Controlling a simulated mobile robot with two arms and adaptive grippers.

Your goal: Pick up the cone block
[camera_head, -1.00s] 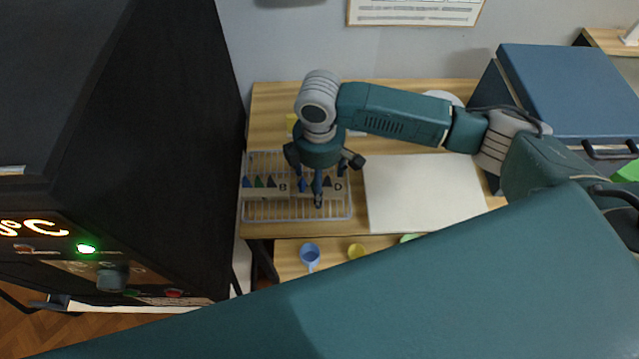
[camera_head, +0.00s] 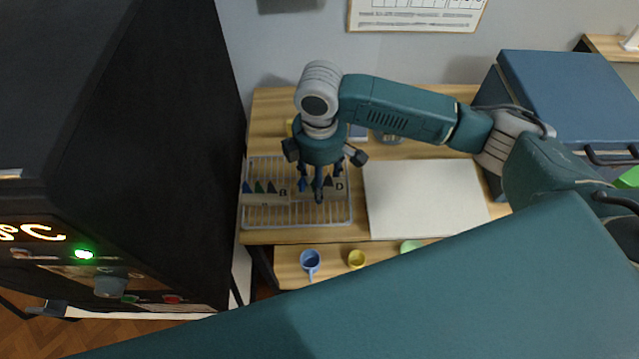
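My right gripper (camera_head: 318,190) comes in from the right and points down over a white wire rack (camera_head: 300,222). A pale cone block marked D (camera_head: 338,187), with blue and dark cones, is at its fingers. The fingers appear closed around its middle and hide part of it. The block seems slightly raised off the rack. Another cone block, marked B (camera_head: 283,194), with blue, green and dark cones, stands on the rack just to the left. I cannot make out my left gripper in this view.
A black kiln (camera_head: 140,150) with a lit display stands close on the left. A pale board (camera_head: 425,200) lies right of the rack. A blue mug (camera_head: 310,260) and a yellow cup (camera_head: 356,259) stand on the lower shelf. A blue chest (camera_head: 565,95) is at right.

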